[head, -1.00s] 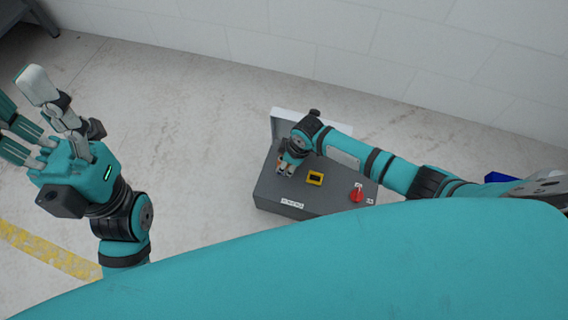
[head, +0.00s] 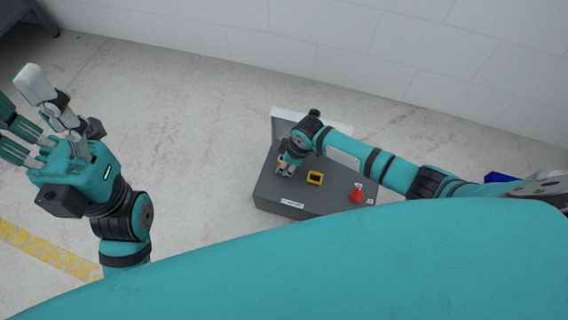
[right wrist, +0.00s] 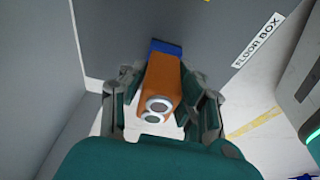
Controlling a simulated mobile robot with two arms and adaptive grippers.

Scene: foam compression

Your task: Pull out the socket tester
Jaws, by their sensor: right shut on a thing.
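The socket tester (right wrist: 160,82) is an orange block with two round pale lenses or ends facing the right wrist camera. My right gripper (head: 285,169) is shut on it, with a finger on each side in the right wrist view (right wrist: 163,95). A blue piece (right wrist: 166,47) shows at the tester's far end, against the grey floor box (head: 335,203). I cannot tell whether the tester is still seated there. My left gripper (head: 45,115) is raised at the left, fingers spread and empty, away from the box.
The floor box has a raised pale lid (head: 284,118) at its back, a yellow-framed socket (head: 315,178) and a red knob (head: 357,194) on top. A white wall (head: 400,50) stands behind. The floor left of the box is clear.

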